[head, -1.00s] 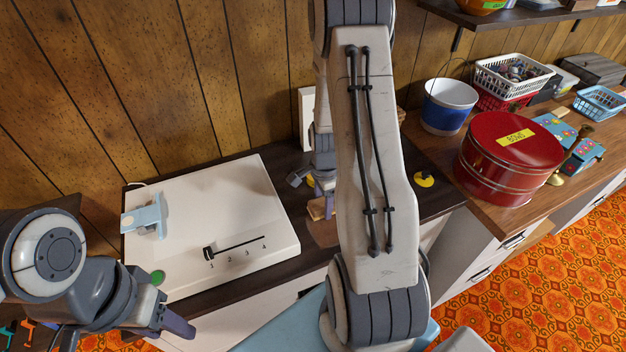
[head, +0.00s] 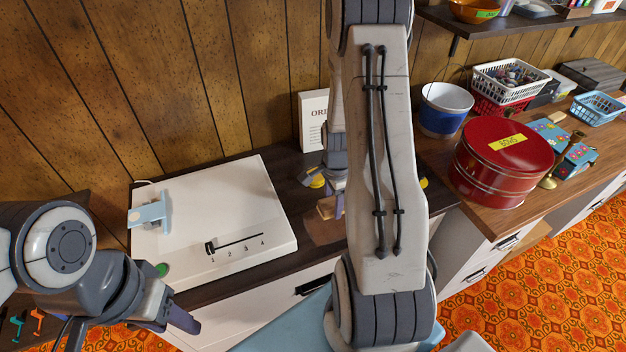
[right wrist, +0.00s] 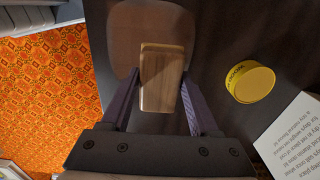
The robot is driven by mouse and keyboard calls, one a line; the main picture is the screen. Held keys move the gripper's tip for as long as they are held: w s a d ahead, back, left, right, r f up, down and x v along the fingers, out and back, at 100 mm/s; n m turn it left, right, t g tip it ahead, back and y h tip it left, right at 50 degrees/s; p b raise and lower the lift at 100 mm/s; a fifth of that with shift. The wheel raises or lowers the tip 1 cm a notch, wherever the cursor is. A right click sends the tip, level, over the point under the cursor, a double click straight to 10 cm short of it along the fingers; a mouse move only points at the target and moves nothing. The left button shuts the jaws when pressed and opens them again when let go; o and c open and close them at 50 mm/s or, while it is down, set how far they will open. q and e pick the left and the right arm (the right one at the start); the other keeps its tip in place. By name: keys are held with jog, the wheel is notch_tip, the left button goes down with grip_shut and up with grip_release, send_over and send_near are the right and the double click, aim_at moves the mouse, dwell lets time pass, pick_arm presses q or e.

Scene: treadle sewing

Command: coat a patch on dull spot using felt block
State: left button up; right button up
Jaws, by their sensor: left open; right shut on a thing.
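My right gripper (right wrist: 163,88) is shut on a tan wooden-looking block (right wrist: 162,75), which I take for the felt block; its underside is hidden. The block lies over the lighter brown dull spot (right wrist: 118,50) on the dark tabletop. I cannot tell whether it touches. In the head view my right arm partly hides the block (head: 326,207) and the dull spot (head: 322,231). A round yellow tin (right wrist: 251,84) stands beside the spot, right of the gripper in the wrist view. My left gripper (head: 180,322) is open and empty, low at the left, in front of the white panel.
A white panel (head: 225,200) with a numbered slider lies left of the spot. A white printed card (head: 312,120) stands against the wall behind. A red round tin (head: 508,165), a blue-and-white bucket (head: 444,110) and baskets are on the right counter.

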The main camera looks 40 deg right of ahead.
aim_at(333, 202)
jog(key=shift+r+p, duration=2)
jog(key=shift+r, duration=0.6)
